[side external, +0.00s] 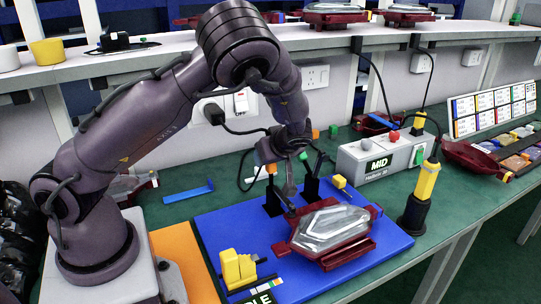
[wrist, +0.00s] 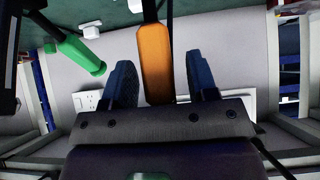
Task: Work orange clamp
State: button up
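The orange clamp handle (wrist: 155,60) stands between the two fingers of my gripper (wrist: 161,72) in the wrist view. A clear tail lamp (side external: 330,228) lies in a dark red fixture (side external: 345,256) on the board.
A green clamp handle (wrist: 82,53) is close by on the left in the wrist view. Yellow clamps (side external: 238,268) sit at the board's front left, another yellow handle (side external: 340,182) at its back right. A grey control box (side external: 378,158) and a yellow-and-black tool (side external: 424,190) stand right.

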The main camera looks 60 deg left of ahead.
jog(key=v, duration=1.3)
dwell(1.4)
